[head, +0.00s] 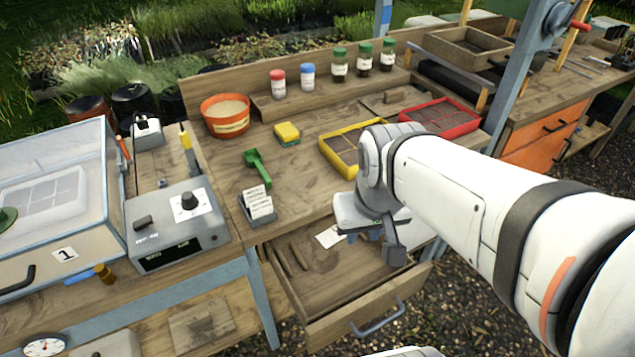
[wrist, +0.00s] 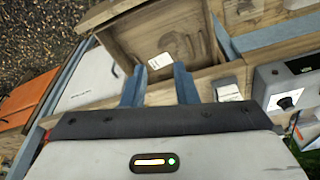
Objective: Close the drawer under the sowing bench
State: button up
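The wooden drawer (head: 335,328) under the sowing bench (head: 290,160) stands pulled out, its grey bar handle (head: 379,318) on the front panel. Inside lie a few thin sticks (head: 298,256) and a white label (head: 330,237). The drawer (wrist: 150,12) also shows at the top of the wrist view, with a label (wrist: 159,62) inside. My gripper (head: 362,236) is above the back part of the drawer, near the bench's front edge, and looks apart from the handle. In the wrist view its two blue-grey fingers (wrist: 160,72) are spread with nothing between them.
On the bench are a yellow tray (head: 325,150), a red tray (head: 470,127), an orange pot (head: 226,134) and a card holder (head: 258,220). A control box (head: 178,250) stands left. An orange drawer unit (head: 545,133) is at right. Gravel lies before the drawer.

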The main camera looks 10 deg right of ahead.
aim_at(344, 287)
jog(key=u, duration=0.05)
jog(key=k, duration=0.5)
jog(key=z, duration=1.45)
jog(key=k, duration=1.05)
jog(key=u, duration=1.15)
jog(key=i, duration=1)
jog(key=u, duration=0.1)
